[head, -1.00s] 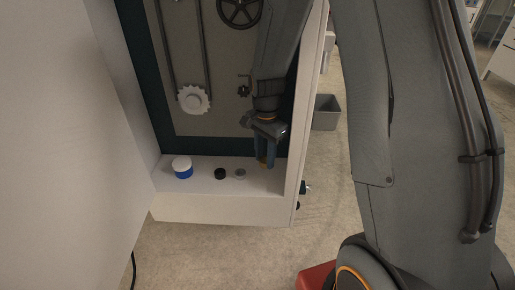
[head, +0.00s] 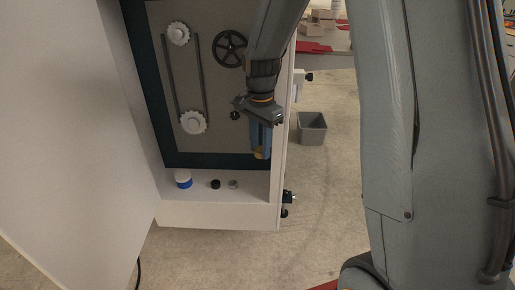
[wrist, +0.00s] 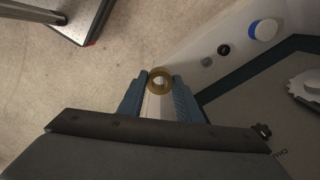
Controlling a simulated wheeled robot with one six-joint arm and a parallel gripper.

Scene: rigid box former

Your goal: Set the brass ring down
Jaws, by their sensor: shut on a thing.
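The brass ring (wrist: 160,71) is a small golden-brown hoop. In the wrist view it sits between the two blue fingertips of my gripper (wrist: 160,79), which is shut on it. In the head view, the ring (head: 259,155) shows at the lower end of the blue fingers of my gripper (head: 261,151). It appears held above the right end of the white ledge (head: 215,212) of the open cabinet, in front of the back panel. The exact gap to the ledge is hard to tell.
On the ledge stand a blue-and-white round container (head: 184,182), a small black cap (head: 215,184) and a small grey piece (head: 233,184). The ledge's right part is bare. White gears (head: 193,122) and a black wheel (head: 230,48) are on the panel. A grey bin (head: 312,128) stands on the floor.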

